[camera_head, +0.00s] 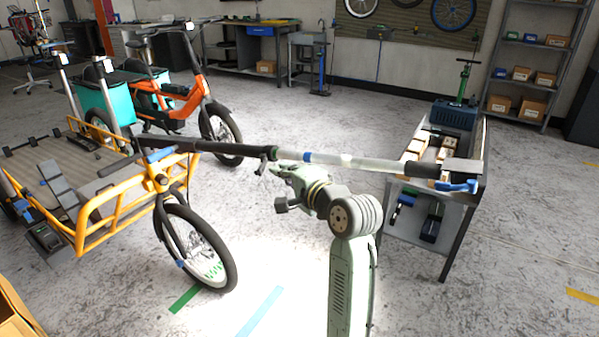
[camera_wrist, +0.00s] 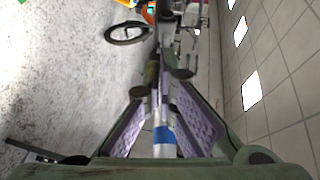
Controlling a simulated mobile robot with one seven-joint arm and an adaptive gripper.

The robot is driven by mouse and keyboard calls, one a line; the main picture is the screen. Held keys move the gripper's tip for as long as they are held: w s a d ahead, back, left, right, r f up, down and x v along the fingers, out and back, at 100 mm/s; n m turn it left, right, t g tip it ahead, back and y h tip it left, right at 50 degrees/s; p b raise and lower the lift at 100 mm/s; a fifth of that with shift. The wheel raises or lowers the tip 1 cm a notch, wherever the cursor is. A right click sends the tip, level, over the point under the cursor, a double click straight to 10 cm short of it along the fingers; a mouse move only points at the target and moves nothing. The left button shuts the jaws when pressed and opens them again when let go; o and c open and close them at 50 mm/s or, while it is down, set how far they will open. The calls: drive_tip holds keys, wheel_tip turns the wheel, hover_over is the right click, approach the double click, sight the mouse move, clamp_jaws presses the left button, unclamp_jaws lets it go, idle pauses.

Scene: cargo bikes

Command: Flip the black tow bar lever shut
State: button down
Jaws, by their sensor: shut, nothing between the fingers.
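The tow bar (camera_head: 345,160) runs from the front of the yellow cargo bike (camera_head: 110,205) to the workbench on the right. Its left part is a dark tube, its middle is pale with a blue band (camera_head: 307,157). A small black piece that looks like the lever (camera_head: 264,160) hangs at the end of the dark tube, angled down. My gripper (camera_head: 275,169) is shut and empty, just right of and below this piece; contact cannot be told. In the wrist view the blue band (camera_wrist: 163,134) shows between the purple-padded fingers (camera_wrist: 160,88), and the lever is not clear.
An orange bike (camera_head: 190,95) with teal boxes stands behind the yellow one. The concrete floor (camera_head: 290,225) around my arm is clear.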

drive_tip(key=shift+w+a+f, duration=0.15)
drive_tip(key=shift+w+a, duration=0.05)
drive_tip(key=shift+a, duration=0.4)
drive_tip(key=shift+s+a+p, duration=0.1)
drive_tip(key=shift+a+p, duration=0.05)
drive_tip(key=shift+p, duration=0.15)
drive_tip(key=shift+a+m+t+h, duration=0.15)
drive_tip(key=shift+m+t+h, duration=0.15)
drive_tip(key=shift+m+h, duration=0.15)
